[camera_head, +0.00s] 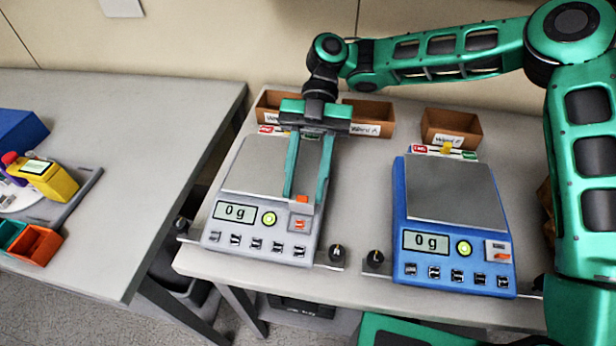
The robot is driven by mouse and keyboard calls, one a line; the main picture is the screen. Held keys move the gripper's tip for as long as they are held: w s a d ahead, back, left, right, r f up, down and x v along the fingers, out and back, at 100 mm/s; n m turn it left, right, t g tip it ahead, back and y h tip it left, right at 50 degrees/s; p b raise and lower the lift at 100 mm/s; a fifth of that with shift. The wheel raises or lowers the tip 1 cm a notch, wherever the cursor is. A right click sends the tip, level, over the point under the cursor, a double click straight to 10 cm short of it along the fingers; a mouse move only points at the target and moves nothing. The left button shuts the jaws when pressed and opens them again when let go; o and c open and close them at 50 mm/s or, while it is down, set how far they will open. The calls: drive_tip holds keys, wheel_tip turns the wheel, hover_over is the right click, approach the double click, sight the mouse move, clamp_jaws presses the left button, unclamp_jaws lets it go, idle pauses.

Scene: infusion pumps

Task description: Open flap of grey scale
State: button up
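The grey scale (255,165) stands at the left of the near table, with a display reading 0 g, a round green-yellow button and a row of dark buttons. At its right front corner is a small light panel (300,219) with orange parts, which I take to be the flap area. I cannot tell whether the flap is up or down. My gripper (306,200) points down over the right side of the scale, its two green fingers apart. The fingertips are just behind the panel, on either side of a small orange piece (301,199). Contact cannot be made out.
A blue scale (455,195), also reading 0 g, stands to the right. Brown bins (450,127) line the back. Dark knobs (336,252) sit at the front edge. A second table (110,150) with coloured items is at the left, across a gap.

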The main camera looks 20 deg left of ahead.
drive_tip(key=v, duration=1.1)
drive_tip(key=shift+s+f, duration=0.1)
idle(0.5)
